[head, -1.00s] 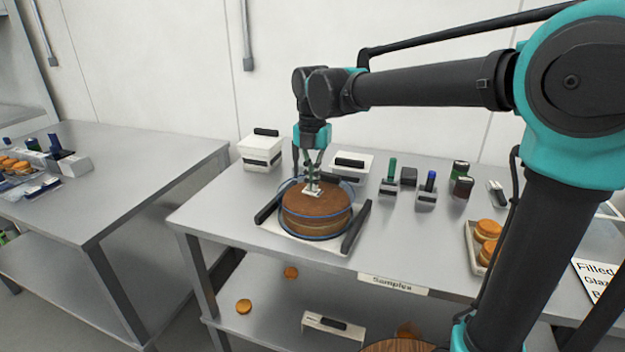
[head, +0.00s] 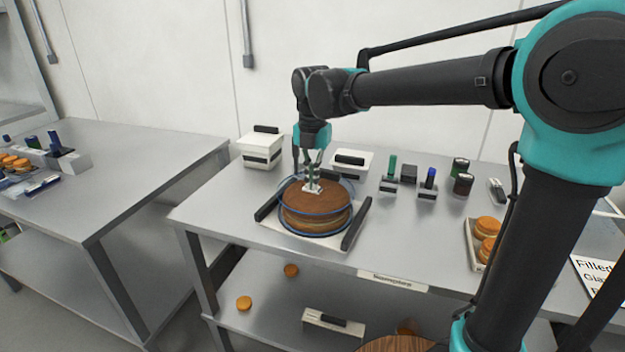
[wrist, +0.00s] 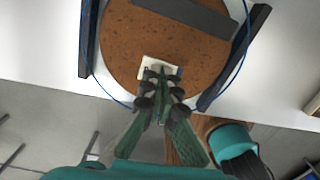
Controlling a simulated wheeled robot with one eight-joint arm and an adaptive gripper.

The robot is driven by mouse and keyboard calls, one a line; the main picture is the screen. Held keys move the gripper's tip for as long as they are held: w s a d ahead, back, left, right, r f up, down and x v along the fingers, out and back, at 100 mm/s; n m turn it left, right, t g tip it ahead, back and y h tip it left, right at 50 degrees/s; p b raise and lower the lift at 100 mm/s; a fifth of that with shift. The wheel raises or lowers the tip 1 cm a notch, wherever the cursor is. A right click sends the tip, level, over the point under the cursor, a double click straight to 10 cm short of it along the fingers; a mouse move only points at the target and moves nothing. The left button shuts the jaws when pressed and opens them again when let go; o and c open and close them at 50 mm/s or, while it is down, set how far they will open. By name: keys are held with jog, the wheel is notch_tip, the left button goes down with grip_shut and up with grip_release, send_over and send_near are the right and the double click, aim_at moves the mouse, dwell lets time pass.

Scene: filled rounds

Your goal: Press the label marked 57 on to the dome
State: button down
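A large brown filled round (head: 316,217) sits on a white board (head: 272,228) with black bars at its sides. A clear dome with a blue rim (head: 352,208) covers it; its clear surface is hard to make out. My gripper (head: 312,183) points down over the top of the dome. Its fingers are close together on a small white label (head: 313,189). In the wrist view my gripper (wrist: 158,92) pinches the near edge of the label (wrist: 150,66), which appears above the brown round (wrist: 130,45). No number is readable. Contact between label and dome cannot be told.
White boxes with black handles (head: 262,150) stand behind the round. Stamps (head: 428,185) and dark jars (head: 462,184) stand to its right, beside a tray of small filled rounds (head: 484,255). A lower shelf (head: 262,300) holds loose small rounds. Another table (head: 130,165) is at left.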

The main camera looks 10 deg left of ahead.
dwell(0.4)
notch_tip(320, 180, up, 8)
dwell(1.1)
